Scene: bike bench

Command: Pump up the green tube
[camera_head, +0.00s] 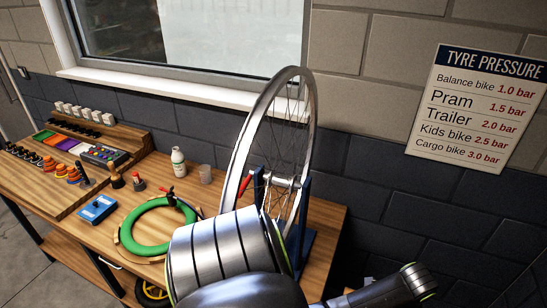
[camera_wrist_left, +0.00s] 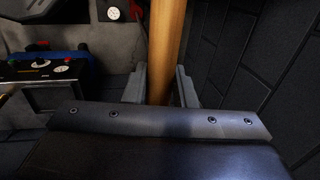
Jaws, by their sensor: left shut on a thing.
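The green tube (camera_head: 136,246) lies as a ring in a round wooden cradle on the bench (camera_head: 50,213). A dark fitting with a red part (camera_head: 171,197) sits at its upper right; I cannot tell whether it is locked on. In the left wrist view, my left gripper (camera_wrist_left: 160,88) is shut on a round wooden bar (camera_wrist_left: 166,45), which runs upward between its fingers. The bar looks like a handle, but its ends are hidden. The left gripper is hidden in the head view behind my arm. My right gripper is not in view.
A wheel (camera_head: 236,165) stands upright in a blue stand (camera_head: 306,245) at the bench's right. A pressure chart (camera_head: 478,108) hangs on the wall.

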